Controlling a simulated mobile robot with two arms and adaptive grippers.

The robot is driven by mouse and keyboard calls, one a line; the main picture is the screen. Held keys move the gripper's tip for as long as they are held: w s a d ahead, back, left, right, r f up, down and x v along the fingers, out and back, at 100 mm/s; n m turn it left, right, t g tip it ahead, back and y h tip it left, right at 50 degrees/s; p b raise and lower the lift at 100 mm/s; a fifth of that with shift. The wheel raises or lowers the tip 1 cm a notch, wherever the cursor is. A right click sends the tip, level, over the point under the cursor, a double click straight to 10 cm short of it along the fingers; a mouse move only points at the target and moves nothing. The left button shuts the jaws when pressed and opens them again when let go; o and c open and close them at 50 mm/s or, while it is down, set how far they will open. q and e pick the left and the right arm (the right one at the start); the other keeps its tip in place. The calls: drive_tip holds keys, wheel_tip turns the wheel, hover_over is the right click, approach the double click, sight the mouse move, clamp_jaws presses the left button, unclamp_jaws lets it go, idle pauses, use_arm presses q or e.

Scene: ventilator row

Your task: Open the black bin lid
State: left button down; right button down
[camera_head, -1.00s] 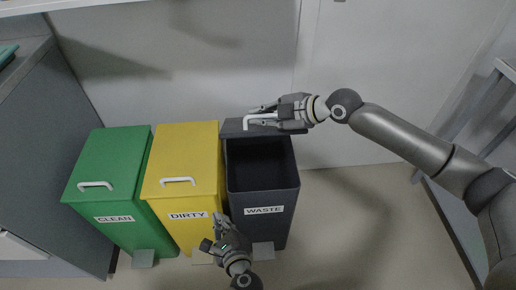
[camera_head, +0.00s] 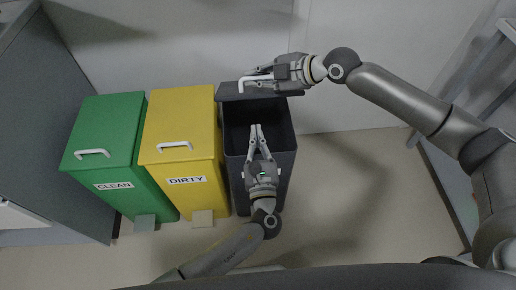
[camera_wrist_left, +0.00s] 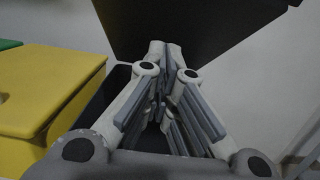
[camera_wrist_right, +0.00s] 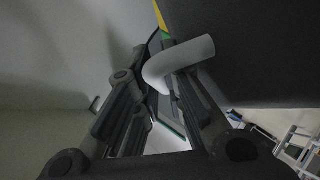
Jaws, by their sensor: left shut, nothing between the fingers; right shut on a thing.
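The black bin (camera_head: 284,164) stands at the right end of the bin row, and its dark interior shows from above. Its lid (camera_head: 232,91) is raised at the back, and its underside (camera_wrist_left: 190,25) shows in the left wrist view. My right gripper (camera_head: 262,80) is shut on the lid's white handle (camera_head: 248,80); the handle (camera_wrist_right: 180,60) also shows between the fingers in the right wrist view. My left gripper (camera_head: 258,128) is shut and empty, over the bin opening in the head view. It hides the bin's front label.
The yellow DIRTY bin (camera_head: 180,130) stands just left of the black bin, with the green CLEAN bin (camera_head: 105,125) beyond it. Both have shut lids. A grey cabinet (camera_head: 50,150) is at the far left. Floor (camera_head: 350,190) to the right of the bins is clear.

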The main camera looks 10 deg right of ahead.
use_arm(q)
drive_tip(key=w+r, duration=0.3)
drive_tip(key=w, duration=0.2)
drive_tip(key=shift+w+r, duration=0.2)
drive_tip(key=shift+r, duration=0.15)
